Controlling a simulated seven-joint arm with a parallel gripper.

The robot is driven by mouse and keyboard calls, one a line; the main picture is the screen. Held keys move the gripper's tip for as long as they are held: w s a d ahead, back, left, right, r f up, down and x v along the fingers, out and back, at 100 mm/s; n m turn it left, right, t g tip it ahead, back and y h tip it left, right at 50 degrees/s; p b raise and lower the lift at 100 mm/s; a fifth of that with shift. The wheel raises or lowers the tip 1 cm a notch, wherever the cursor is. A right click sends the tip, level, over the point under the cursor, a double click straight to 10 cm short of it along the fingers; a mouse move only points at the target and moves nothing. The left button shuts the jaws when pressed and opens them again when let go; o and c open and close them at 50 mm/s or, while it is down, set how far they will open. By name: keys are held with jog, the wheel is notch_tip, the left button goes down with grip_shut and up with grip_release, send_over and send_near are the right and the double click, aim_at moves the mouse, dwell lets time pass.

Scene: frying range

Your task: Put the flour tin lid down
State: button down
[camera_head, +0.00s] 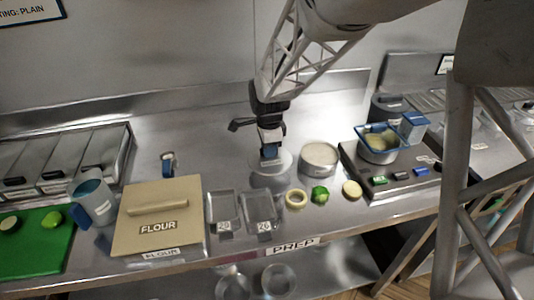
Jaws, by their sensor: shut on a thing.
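My gripper (270,153) points down over the middle of the counter and is shut on a small blue part that looks like a knob. Directly below it is a pale, shiny round piece (284,164), which looks like a lid. Part of it is hidden by the fingers, and I cannot tell whether it touches the round metal vessel (271,182) underneath. A beige square cover (130,230) with a bar handle, marked FLOUR, lies flat at the left front, apart from my gripper.
A round tin (320,158) with a pale top stands close right of my gripper. Two small metal trays (223,210), an onion ring (296,199) and a green vegetable (320,194) lie in front. A blue jug (93,203) stands left; a pot with a blue basket (378,148) stands right.

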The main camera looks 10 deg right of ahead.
jog(key=shift+f, duration=0.1)
jog(key=shift+f, duration=1.65)
jog(key=shift+f, duration=0.15)
jog(key=c, duration=1.1)
grip_release()
notch_tip(320, 180, up, 12)
jog(key=shift+r, duration=0.15)
